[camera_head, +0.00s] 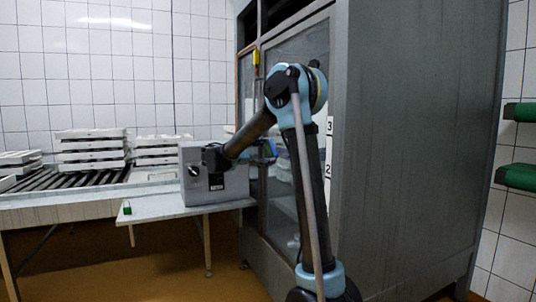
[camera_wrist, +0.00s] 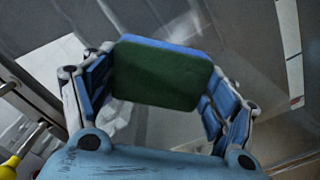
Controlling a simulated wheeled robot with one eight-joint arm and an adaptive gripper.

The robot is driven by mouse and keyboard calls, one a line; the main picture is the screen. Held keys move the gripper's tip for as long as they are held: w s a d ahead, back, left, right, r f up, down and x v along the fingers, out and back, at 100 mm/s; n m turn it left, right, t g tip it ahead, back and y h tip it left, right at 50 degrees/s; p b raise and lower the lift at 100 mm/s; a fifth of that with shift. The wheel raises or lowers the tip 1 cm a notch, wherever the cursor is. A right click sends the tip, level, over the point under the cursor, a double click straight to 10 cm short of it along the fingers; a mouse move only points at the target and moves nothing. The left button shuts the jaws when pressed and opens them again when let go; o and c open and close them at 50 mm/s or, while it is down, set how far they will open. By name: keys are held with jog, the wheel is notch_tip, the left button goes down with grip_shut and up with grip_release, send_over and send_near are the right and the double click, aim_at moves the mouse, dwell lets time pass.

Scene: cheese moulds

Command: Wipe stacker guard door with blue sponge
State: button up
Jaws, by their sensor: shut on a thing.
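The blue sponge (camera_wrist: 160,75) is in the middle of the wrist view, its dark green face toward the camera and a blue layer along its upper edge. My gripper (camera_wrist: 158,85) is shut on it, with one blue-padded finger at each side. The stacker guard door (camera_head: 298,48) is a clear panel in a grey frame on the tall metal cabinet. In the wrist view the clear door panel (camera_wrist: 240,30) lies behind the sponge; I cannot tell whether they touch.
White mould stacks (camera_head: 90,150) sit on a roller conveyor. A yellow part (camera_head: 256,57) is on the door frame.

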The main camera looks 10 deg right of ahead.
jog(key=x, duration=0.6)
jog(key=shift+d, duration=0.3)
jog(key=shift+x, duration=0.85)
dwell(0.9)
jog(key=s+d, duration=0.2)
jog(key=s, duration=0.5)
jog(key=shift+d, duration=0.2)
dwell(0.6)
jog(key=shift+w, duration=0.1)
jog(key=w+a, duration=0.2)
jog(key=w, duration=0.5)
dwell(0.7)
